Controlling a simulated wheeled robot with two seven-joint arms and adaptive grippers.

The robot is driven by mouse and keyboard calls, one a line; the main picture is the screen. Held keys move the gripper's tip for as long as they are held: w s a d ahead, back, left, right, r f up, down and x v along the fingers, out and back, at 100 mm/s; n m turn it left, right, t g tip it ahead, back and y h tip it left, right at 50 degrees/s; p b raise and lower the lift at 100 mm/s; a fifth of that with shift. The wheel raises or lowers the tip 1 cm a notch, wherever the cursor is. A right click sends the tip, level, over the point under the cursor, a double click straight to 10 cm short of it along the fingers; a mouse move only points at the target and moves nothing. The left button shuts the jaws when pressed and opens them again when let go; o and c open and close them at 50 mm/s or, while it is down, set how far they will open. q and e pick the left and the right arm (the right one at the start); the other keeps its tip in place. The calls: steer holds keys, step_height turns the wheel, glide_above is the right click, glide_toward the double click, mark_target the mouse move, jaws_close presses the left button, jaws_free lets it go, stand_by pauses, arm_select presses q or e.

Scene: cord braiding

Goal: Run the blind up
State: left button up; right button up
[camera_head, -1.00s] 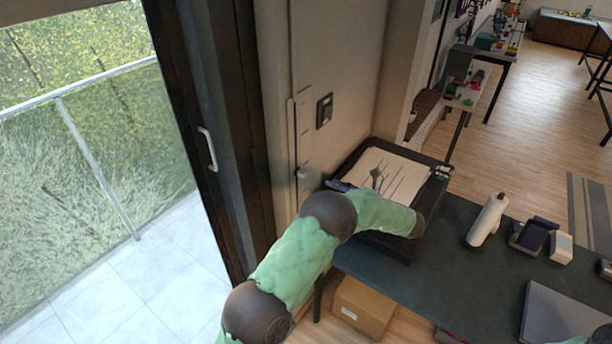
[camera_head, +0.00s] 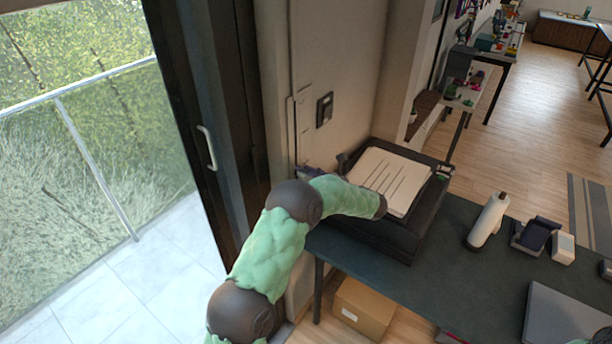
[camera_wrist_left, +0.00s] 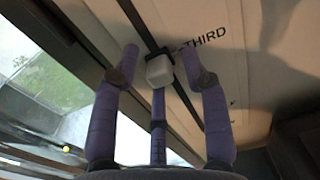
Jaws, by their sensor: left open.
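The blind shows only as a thin beige strip (camera_head: 14,4) at the top left of the window in the head view. A narrow pale panel (camera_head: 303,125) is on the wall right of the dark door frame. In the left wrist view a white block-like knob (camera_wrist_left: 159,70) sits on a dark slot, beside the word THIRD. My left gripper (camera_head: 309,172) is at the lower end of the panel, partly hidden by my arm. In the wrist view its purple fingers (camera_wrist_left: 160,58) are open on both sides of the knob; contact cannot be told.
A black tray (camera_head: 400,240) with white sheets (camera_head: 392,180) stands on the dark table (camera_head: 450,262) beside my left arm. A white roll (camera_head: 487,220) stands farther right. A cardboard box (camera_head: 362,308) is under the table. The door has a white handle (camera_head: 207,148).

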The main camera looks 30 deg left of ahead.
mark_target(295, 104)
arm_select(q)
jaws_close()
steer(key=shift+r, duration=0.1)
step_height(295, 104, up, 21)
steer(key=p, duration=1.4)
steer(key=shift+r, duration=0.15)
steer(key=shift+r+p, duration=0.35)
steer(key=shift+r, duration=0.25)
steer(key=shift+r, duration=0.1)
jaws_free()
steer(key=shift+w, duration=0.1)
